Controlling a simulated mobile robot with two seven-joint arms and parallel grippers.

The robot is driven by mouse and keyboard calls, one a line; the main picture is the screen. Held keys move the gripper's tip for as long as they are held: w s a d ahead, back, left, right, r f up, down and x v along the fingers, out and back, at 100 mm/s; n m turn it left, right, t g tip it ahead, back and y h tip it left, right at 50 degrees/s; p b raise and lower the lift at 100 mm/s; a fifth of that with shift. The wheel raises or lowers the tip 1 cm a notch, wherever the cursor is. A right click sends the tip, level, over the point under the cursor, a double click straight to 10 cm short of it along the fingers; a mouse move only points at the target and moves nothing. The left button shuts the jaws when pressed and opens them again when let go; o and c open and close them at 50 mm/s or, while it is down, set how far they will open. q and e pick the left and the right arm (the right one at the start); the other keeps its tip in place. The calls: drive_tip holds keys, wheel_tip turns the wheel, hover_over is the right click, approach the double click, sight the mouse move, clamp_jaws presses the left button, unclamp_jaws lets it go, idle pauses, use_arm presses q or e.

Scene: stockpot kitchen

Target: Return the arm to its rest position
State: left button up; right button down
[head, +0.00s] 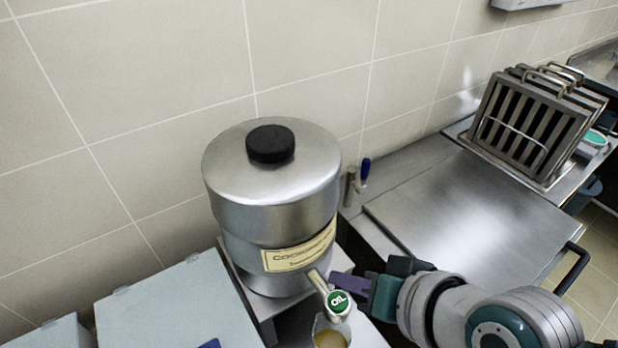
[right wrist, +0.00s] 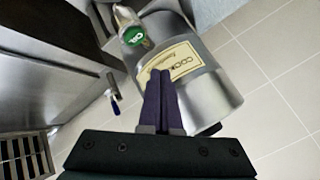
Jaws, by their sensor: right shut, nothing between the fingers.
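My right gripper (head: 351,284) is shut and empty, with its purple fingertips just right of the oil tap (head: 337,300) in the head view. In the right wrist view the shut gripper (right wrist: 159,78) points at the label of the stockpot. The steel stockpot (head: 225,221) has a black-knobbed lid and a cream "COOKING" label (head: 299,250). Its tap carries a green "OIL" badge, which also shows in the right wrist view (right wrist: 135,37). A container with yellowish liquid (head: 330,338) stands below the tap, cut off by the frame. My left gripper is out of view.
A steel counter cover (head: 450,205) with a dark handle (head: 572,268) lies to the right. A blue-handled tap (head: 364,170) stands beside the pot. A slatted metal rack (head: 520,125) sits at the far right. Pale boxes (head: 180,305) fill the lower left.

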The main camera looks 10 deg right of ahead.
drive_tip(key=shift+r, duration=0.55)
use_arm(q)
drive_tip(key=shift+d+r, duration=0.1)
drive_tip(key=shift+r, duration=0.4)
use_arm(e)
drive_tip(key=shift+f, duration=0.1)
drive_tip(key=s+d+r+n+g+h+p, duration=0.1)
drive_tip(key=s+d+r+n+g+h, duration=0.2)
drive_tip(key=s+r, duration=0.4)
drive_tip(key=s+d+r+n+g+h+p, duration=0.1)
drive_tip(key=s+d+r+n+g, duration=0.15)
drive_tip(key=s+d+r, duration=0.45)
use_arm(q)
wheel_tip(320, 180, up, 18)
drive_tip(key=p, duration=1.6)
use_arm(e)
drive_tip(key=w+a+v, duration=0.2)
drive_tip(key=v, duration=1.2)
drive_tip(key=shift+r+t, duration=0.45)
drive_tip(key=shift+r, duration=0.2)
